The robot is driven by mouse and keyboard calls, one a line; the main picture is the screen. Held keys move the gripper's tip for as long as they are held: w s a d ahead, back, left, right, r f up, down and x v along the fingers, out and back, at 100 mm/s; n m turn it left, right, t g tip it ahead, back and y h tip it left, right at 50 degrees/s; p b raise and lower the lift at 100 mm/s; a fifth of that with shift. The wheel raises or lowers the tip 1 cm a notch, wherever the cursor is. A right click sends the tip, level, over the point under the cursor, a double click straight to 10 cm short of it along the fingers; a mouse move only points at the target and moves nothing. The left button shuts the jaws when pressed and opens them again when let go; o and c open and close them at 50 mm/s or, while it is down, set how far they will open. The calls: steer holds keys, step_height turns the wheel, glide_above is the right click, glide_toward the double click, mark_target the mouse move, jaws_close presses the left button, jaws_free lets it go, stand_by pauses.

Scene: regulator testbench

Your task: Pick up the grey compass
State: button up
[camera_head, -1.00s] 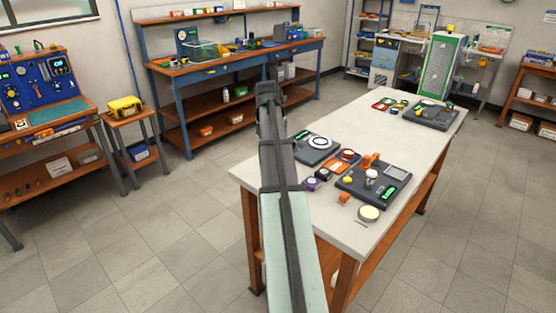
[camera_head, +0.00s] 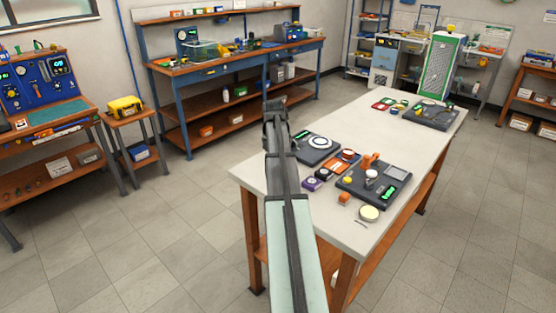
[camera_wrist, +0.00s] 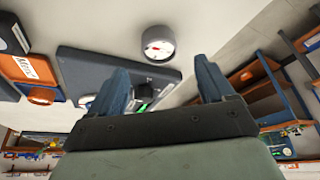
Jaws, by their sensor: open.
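The grey compass (camera_wrist: 158,43) shows in the wrist view as a short round grey body with a white dial and red marks. It stands on the pale table top, beyond my fingertips and near the middle of the picture. My gripper (camera_wrist: 158,78) is open, its two blue-grey fingers wide apart with nothing held between them. The compass is apart from both fingers. In the head view my gripper (camera_head: 275,103) is seen end-on past my arm at the table's left side. I cannot pick out the compass there; my arm may hide it.
The table's middle is fairly clear.

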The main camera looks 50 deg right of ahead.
steer(key=x, duration=0.5)
steer(key=shift+a, duration=0.1)
steer(key=c, duration=1.1)
